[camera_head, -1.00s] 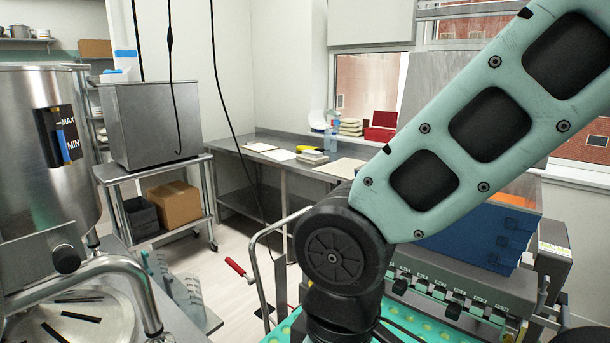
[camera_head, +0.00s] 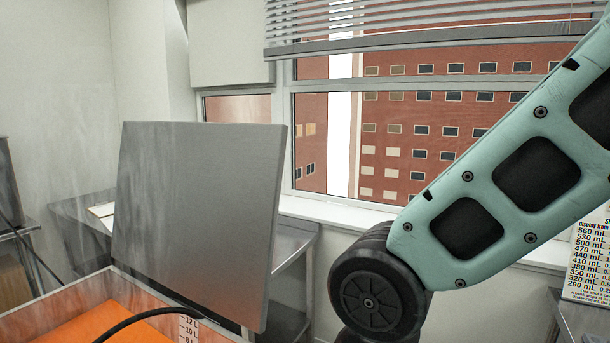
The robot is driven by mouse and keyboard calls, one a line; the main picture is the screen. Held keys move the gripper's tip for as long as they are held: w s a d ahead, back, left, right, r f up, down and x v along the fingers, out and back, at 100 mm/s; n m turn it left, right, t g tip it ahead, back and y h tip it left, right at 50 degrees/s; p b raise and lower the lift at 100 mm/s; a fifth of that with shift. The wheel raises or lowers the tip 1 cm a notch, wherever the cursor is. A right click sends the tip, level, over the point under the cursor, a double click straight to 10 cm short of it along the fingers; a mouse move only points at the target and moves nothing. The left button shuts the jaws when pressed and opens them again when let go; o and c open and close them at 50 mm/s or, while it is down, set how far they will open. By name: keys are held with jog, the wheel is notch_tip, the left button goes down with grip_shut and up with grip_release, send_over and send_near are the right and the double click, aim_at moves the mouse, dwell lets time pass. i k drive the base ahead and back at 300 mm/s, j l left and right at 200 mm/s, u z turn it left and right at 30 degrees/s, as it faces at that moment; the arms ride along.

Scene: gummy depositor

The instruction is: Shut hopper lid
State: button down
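The hopper lid (camera_head: 200,215) is a flat grey metal panel standing upright, leaning slightly, at the left of centre. It rises beside the hopper (camera_head: 234,336), whose open top shows at the bottom left with orange contents (camera_head: 130,325) and a litre scale on its inner wall. A black cable or hose crosses in front of the opening. My teal and black arm runs from the upper right to a black joint near the bottom centre-right. My gripper is outside the view, so its hold and its distance from the lid cannot be seen.
A steel table (camera_head: 298,243) stands behind the lid along the window wall. A sign with millilitre values (camera_head: 590,255) is at the right edge. The windowsill (camera_head: 340,216) runs behind my arm. The space above the hopper opening looks clear except for the cable.

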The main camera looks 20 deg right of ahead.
aim_at(227, 273)
jog(key=i+l+z, duration=0.4)
jog(key=i+l, duration=0.65)
jog(key=i, duration=0.05)
